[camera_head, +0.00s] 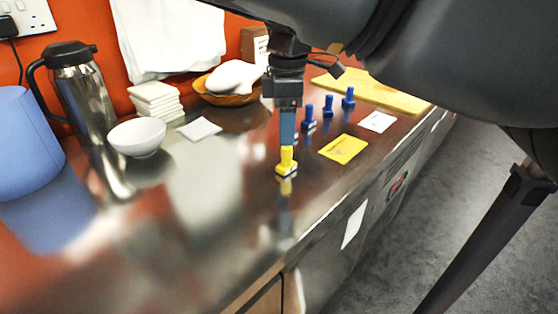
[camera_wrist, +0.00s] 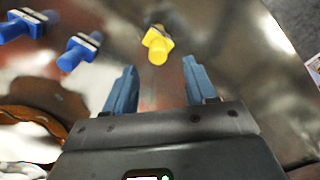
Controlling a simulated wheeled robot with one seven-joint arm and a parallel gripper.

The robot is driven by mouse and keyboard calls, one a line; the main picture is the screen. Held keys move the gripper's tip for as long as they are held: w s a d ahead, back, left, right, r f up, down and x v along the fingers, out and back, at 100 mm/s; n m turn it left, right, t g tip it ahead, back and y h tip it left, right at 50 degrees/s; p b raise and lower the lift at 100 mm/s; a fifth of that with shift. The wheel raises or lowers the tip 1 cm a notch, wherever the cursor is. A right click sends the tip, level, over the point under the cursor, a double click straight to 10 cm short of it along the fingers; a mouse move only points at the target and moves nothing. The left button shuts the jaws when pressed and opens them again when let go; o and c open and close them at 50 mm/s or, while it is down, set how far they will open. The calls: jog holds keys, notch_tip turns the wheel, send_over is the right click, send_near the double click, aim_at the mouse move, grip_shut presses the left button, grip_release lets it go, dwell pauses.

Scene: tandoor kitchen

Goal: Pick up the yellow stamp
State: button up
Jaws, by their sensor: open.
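The yellow stamp (camera_head: 287,162) stands upright on the steel counter, near its front edge. My gripper (camera_head: 287,142) points down right above it, with its blue fingers seen nearly edge-on. In the wrist view, the fingers of my gripper (camera_wrist: 159,64) are spread apart and nothing is between them. The yellow stamp (camera_wrist: 157,44) shows just beyond the fingertips, roughly centred in the gap. I cannot tell how much height separates the fingertips from its handle.
Several blue stamps, one the middle one (camera_head: 328,106), stand behind and right of the gripper. A yellow card (camera_head: 343,149) and white card (camera_head: 377,121) lie to the right. A white bowl (camera_head: 137,137), steel flask (camera_head: 83,90) and wooden bowl (camera_head: 214,97) stand left and behind.

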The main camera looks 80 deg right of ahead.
aim_at(287, 148)
notch_tip(287, 148, down, 6)
jog(key=shift+d, duration=0.15)
dwell(0.3)
grip_shut()
dwell(0.4)
